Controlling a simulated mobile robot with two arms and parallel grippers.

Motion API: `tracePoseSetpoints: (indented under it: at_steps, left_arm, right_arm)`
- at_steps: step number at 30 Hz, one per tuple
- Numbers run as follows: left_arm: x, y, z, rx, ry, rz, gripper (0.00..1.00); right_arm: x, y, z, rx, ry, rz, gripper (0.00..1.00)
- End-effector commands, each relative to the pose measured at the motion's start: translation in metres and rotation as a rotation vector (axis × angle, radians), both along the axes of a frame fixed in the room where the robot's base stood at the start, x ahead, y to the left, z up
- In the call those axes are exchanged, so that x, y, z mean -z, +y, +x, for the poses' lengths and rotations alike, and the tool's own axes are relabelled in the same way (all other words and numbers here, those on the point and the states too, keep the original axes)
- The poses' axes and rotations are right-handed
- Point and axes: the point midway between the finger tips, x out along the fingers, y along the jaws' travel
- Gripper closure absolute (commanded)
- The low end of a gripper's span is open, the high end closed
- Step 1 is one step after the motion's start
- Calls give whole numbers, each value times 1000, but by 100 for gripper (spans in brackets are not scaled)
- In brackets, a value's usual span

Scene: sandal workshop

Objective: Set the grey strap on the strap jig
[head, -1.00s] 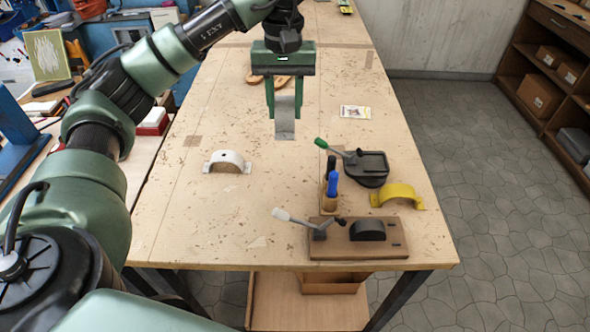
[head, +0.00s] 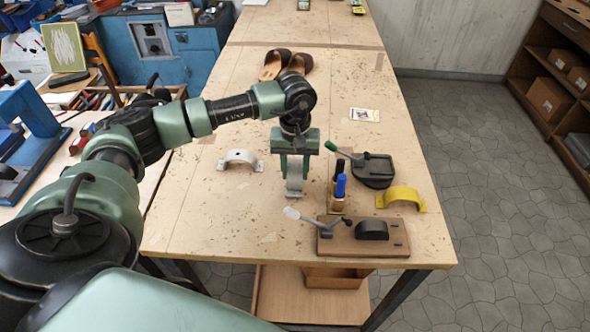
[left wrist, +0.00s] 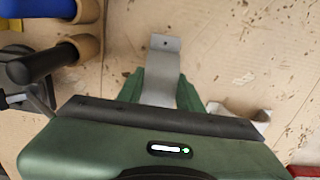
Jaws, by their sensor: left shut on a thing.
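The grey strap (head: 294,187) hangs between the fingers of my left gripper (head: 294,173), which is shut on it. In the left wrist view the strap (left wrist: 162,62) passes between the green fingers, its holed end tab sticking out. The gripper is over the bench, behind and left of the strap jig. The strap jig (head: 342,248) is a brown board with a rounded black block (head: 372,230) and a pale-handled lever clamp (head: 305,217). The strap is apart from the jig. The right gripper is not in view.
Tools with blue and black handles (head: 341,186) stand upright right of the strap. Behind the jig are a black, green-levered device (head: 372,172) and a yellow strap (head: 402,197). A white strap (head: 240,158) lies left of the gripper. Sandals (head: 286,64) lie farther back. The front-left bench is clear.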

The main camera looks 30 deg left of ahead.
Motion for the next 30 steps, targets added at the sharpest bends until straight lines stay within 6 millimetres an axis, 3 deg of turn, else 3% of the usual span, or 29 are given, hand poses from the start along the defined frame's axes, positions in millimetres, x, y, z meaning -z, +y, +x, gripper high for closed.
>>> tracePoseSetpoints:
  at_steps: [4,16,17,18,30]
  left_arm:
    - [13,0,0,0,0,0,100]
    - [19,0,0,0,-2,1,100]
    - [17,0,0,0,-2,1,56]
    - [17,0,0,0,-1,1,45]
    - [13,0,0,0,-1,1,43]
  right_arm:
    - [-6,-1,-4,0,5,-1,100]
    - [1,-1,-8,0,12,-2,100]
    - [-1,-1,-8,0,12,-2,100]
    - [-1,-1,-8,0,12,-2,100]
    - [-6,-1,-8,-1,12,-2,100]
